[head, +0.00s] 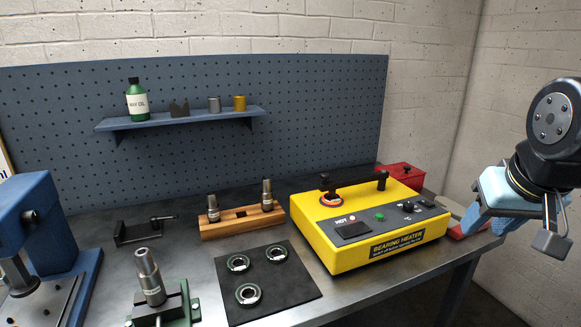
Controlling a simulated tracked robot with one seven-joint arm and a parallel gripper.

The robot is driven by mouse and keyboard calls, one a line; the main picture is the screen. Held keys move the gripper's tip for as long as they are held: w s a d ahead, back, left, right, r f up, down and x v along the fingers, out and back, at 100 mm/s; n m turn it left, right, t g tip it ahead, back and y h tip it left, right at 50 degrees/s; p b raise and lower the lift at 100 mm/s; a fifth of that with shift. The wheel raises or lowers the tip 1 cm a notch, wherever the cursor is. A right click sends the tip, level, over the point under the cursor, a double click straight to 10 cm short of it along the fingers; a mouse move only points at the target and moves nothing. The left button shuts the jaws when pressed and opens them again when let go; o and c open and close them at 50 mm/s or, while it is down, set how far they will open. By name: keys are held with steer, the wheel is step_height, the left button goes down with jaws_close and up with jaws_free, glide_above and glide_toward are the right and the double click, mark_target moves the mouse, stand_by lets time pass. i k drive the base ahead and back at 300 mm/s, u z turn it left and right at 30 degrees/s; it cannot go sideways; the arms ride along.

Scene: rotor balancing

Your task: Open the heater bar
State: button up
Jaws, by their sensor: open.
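The yellow bearing heater (350,245) stands at the right of the bench. Its black heater bar (352,182) lies across the top at the back, spanning from a left post to a right post. A ring with a reddish-orange edge (331,199) sits on the heater top below the bar's left end. My gripper (517,226) is at the far right of the head view, open and apart from the heater. Nothing shows between its fingers.
A black mat (300,293) with three bearing rings lies left of the heater. Behind it stands a wooden block (241,223) with two metal shafts. A red box (402,174) is behind the heater. A vise (165,309) holds a shaft at the front; a blue press (40,235) stands far left.

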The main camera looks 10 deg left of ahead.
mark_target(325, 186)
steer(key=u, duration=0.15)
steer(key=i, duration=0.55)
steer(key=u, duration=0.35)
steer(key=k, duration=0.85)
steer(key=u, duration=0.25)
steer(key=i, duration=0.8)
steer(key=z, duration=0.1)
